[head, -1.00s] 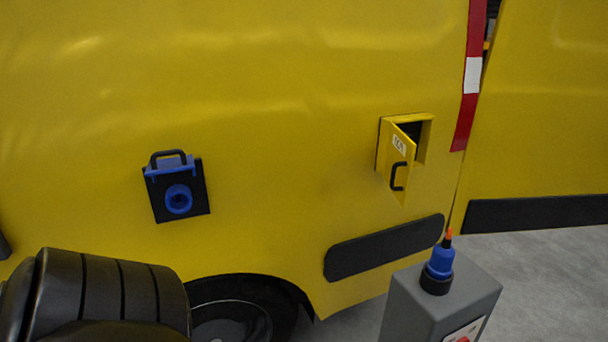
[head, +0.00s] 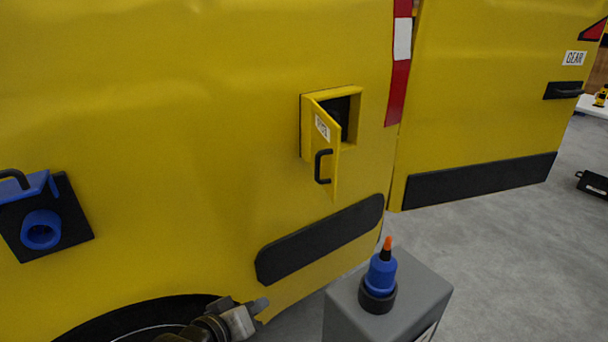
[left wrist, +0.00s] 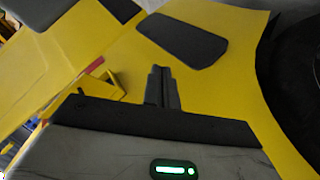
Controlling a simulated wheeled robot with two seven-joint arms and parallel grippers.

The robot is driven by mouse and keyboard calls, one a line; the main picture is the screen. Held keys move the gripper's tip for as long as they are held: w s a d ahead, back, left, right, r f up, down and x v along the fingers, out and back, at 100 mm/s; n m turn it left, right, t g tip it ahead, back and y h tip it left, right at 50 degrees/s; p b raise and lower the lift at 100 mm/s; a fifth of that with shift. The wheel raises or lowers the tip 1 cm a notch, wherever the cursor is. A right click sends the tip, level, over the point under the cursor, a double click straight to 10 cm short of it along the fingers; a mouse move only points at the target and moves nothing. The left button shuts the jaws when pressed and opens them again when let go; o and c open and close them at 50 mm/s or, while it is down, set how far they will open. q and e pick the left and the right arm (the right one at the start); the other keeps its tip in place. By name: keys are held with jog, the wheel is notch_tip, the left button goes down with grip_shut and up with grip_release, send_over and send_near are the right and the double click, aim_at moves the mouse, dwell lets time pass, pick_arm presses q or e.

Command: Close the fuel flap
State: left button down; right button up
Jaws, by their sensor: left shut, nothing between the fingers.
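The fuel flap (head: 324,150) is a small yellow door with a black handle (head: 322,167) and a white label, on the side of the yellow vehicle. It stands ajar, swung out from its recess (head: 350,115), whose dark inside shows. My left gripper (head: 262,306) is shut and empty, low in the head view, below the flap and beneath the black side strip. In the left wrist view, its closed fingers (left wrist: 161,72) point at the yellow side. The flap (left wrist: 102,90) shows left of them there, partly hidden by the gripper body. My right gripper is out of view.
A grey post (head: 385,310) with a blue, orange-tipped plug (head: 380,276) stands right of my left gripper. A blue socket with a lid (head: 42,228) is on the vehicle at left. The black strip (head: 320,240) lies below the flap. Grey floor is open at right.

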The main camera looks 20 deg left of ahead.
pick_arm(q)
jog(key=w+a+r+n+t+h+b, duration=0.15)
jog(key=w+r+n, duration=0.25)
jog(key=r, duration=0.6)
jog(key=w+a+r+n+t+h+b, duration=0.1)
jog(key=w+a+r+n+t+h, duration=0.2)
jog(key=r, duration=0.7)
jog(key=s+d+f+p+x, duration=0.1)
jog(key=d+p+x, duration=0.1)
jog(key=x, duration=1.1)
jog(key=shift+d+n+g+p, duration=0.3)
jog(key=shift+g+p, duration=0.05)
jog(key=shift+p, duration=0.15)
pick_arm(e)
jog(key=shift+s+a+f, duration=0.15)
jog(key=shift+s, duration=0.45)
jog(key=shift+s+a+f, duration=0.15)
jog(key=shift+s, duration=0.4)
pick_arm(q)
jog(key=shift+w, duration=0.2)
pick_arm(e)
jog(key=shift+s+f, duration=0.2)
